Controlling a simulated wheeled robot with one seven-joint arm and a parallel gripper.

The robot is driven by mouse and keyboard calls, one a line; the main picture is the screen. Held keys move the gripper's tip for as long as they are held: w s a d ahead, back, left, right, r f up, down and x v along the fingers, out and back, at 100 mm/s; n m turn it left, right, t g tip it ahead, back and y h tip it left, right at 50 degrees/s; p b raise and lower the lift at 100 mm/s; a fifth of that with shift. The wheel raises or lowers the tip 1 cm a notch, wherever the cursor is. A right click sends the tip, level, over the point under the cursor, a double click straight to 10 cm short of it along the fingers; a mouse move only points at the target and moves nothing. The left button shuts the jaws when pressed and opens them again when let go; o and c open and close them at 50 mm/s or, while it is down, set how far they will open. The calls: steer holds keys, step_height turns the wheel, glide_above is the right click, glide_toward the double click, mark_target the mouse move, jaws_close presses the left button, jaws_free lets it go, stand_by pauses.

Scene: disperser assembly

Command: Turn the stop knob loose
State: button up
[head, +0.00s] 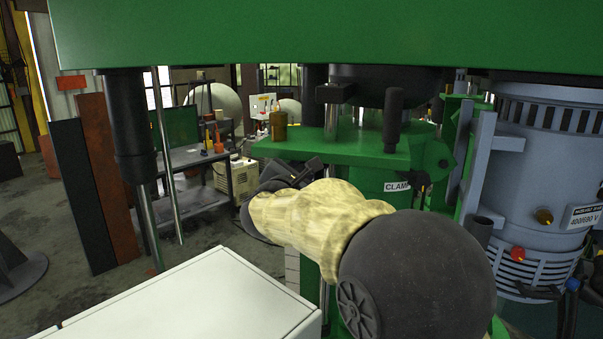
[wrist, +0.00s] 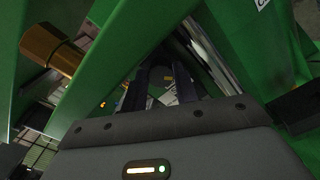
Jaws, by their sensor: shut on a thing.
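My gripper (head: 312,168) is below the green bracket arm in the head view, partly hidden behind my own arm. In the wrist view its two dark fingers (wrist: 161,82) point away from me between green metal faces. They are shut on a small part, which I take to be the stop knob. It is too dark and covered to make out its shape or how far it has turned. A brass cylinder (head: 279,125) stands upright on the left end of the green arm. It also shows at the upper left of the wrist view (wrist: 52,48), outside the fingers.
The green bracket arm (head: 345,150) lies close above my gripper. A black handle (head: 393,118) stands on it, above the CLAMP label (head: 396,187). A grey motor (head: 545,150) is at the right. A white cabinet top (head: 190,305) is in front. Open floor lies at the left.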

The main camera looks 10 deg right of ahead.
steer(key=n, duration=0.5)
steer(key=shift+a+n, duration=0.1)
steer(key=shift+n, duration=0.2)
steer(key=n, duration=0.2)
steer(key=n+p, duration=0.1)
steer(key=n, duration=0.2)
steer(key=shift+w+a+r, duration=0.1)
steer(key=shift+r, duration=0.1)
steer(key=n+p, duration=0.3)
steer(key=n, duration=0.3)
steer(key=shift+a+n+p, duration=0.1)
steer(key=shift+n+p, duration=0.25)
steer(key=shift+n, duration=0.05)
steer(key=shift+w+f+n+p, duration=0.15)
steer(key=shift+n+p, duration=0.85)
steer(key=shift+n, duration=0.7)
steer(key=o, duration=1)
steer(key=shift+f, duration=0.1)
steer(key=shift+c, duration=0.2)
